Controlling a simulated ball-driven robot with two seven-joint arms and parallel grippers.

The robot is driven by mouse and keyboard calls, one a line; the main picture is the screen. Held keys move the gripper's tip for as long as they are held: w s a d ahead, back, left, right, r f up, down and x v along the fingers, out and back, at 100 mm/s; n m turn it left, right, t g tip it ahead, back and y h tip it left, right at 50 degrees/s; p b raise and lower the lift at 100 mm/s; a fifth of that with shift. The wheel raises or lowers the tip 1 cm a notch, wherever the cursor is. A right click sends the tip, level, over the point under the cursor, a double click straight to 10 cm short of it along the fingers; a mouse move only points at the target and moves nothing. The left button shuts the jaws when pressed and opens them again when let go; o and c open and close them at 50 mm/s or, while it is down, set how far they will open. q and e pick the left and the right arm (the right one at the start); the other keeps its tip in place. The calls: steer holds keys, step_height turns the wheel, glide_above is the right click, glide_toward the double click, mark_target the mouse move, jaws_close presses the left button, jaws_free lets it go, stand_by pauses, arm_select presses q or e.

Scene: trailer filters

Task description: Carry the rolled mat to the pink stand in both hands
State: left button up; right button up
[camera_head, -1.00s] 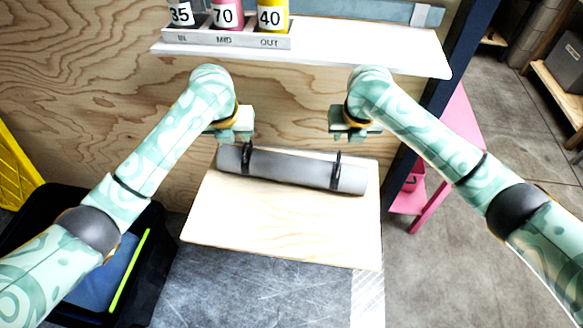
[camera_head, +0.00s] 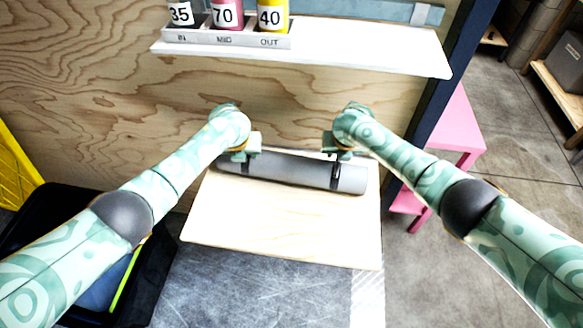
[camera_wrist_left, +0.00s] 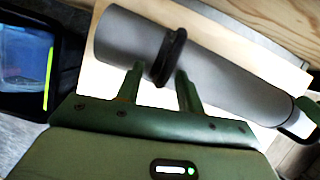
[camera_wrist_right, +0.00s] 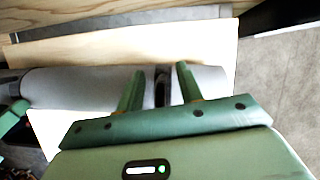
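The grey rolled mat (camera_head: 285,170) lies across a pale wooden board (camera_head: 280,225), with two black straps around it. My left gripper (camera_head: 245,152) is over the mat's left strap. In the left wrist view its fingers (camera_wrist_left: 160,72) are apart, one on either side of the strap (camera_wrist_left: 171,55). My right gripper (camera_head: 338,150) is over the right strap (camera_head: 335,172). In the right wrist view its fingers (camera_wrist_right: 160,70) are also apart, with the strap (camera_wrist_right: 162,88) between them. The pink stand (camera_head: 460,125) is at the right, past a dark post.
A white shelf (camera_head: 350,50) with numbered bottles (camera_head: 228,14) juts out above the grippers. A plywood wall (camera_head: 110,90) is behind the mat. A black bin (camera_head: 165,260) stands at lower left. The floor (camera_head: 500,180) at the right is open.

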arm_select(q)
jaws_close()
arm_select(e)
jaws_close()
arm_select(q)
steer(key=shift+r, duration=0.1)
